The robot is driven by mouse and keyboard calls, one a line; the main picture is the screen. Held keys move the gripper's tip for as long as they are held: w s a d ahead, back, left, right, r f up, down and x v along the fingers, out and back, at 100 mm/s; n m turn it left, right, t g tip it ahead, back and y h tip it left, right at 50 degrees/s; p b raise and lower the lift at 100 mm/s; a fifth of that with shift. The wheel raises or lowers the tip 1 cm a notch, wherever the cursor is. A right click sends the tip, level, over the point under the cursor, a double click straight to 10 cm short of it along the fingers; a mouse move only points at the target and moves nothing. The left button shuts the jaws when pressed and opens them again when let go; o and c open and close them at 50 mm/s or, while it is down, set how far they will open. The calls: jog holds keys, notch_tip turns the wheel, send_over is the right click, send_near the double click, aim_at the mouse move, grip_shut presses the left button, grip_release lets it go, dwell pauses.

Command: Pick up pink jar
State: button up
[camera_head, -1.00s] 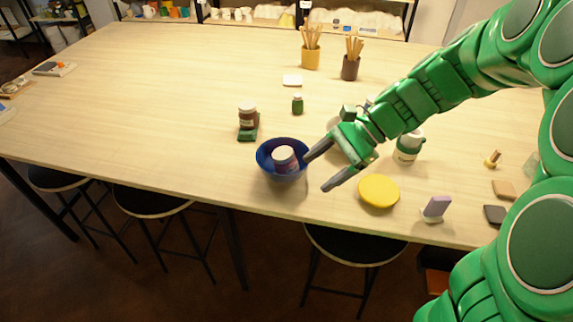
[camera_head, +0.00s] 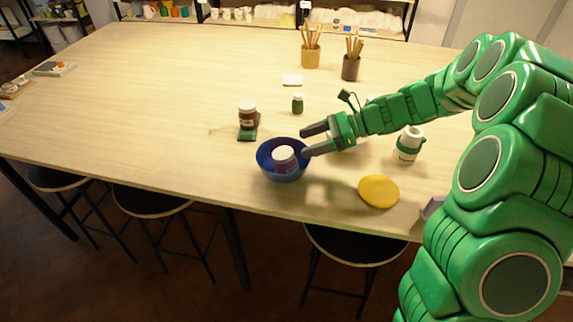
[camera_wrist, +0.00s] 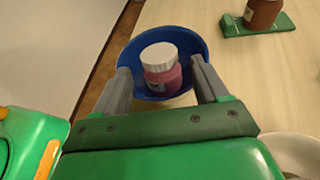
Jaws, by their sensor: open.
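The pink jar (camera_wrist: 162,76) with a white lid stands inside a blue bowl (camera_wrist: 203,45), seen between my fingers in the wrist view. In the head view the jar (camera_head: 285,158) shows mostly its white lid, and the bowl (camera_head: 263,165) hides its lower part. My gripper (camera_head: 303,143) is open and empty, with its grey fingertips at the bowl's right side. I cannot tell whether a fingertip touches the bowl.
A brown-red jar (camera_head: 248,117) stands on a green block (camera_head: 247,134) left of the bowl. A small green jar (camera_head: 297,104) is behind. A yellow disc (camera_head: 379,191) and a white-and-green bottle (camera_head: 408,147) are to the right. Stools (camera_head: 355,245) stand below the table's front edge.

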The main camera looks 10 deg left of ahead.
aim_at(285, 152)
jog(key=shift+x, duration=3.35)
jog(key=shift+s+d+f, duration=0.1)
jog(key=shift+s+f, duration=0.05)
jog(key=shift+f, duration=0.05)
jog(key=shift+c, duration=0.2)
grip_shut()
jog(key=shift+r, duration=0.1)
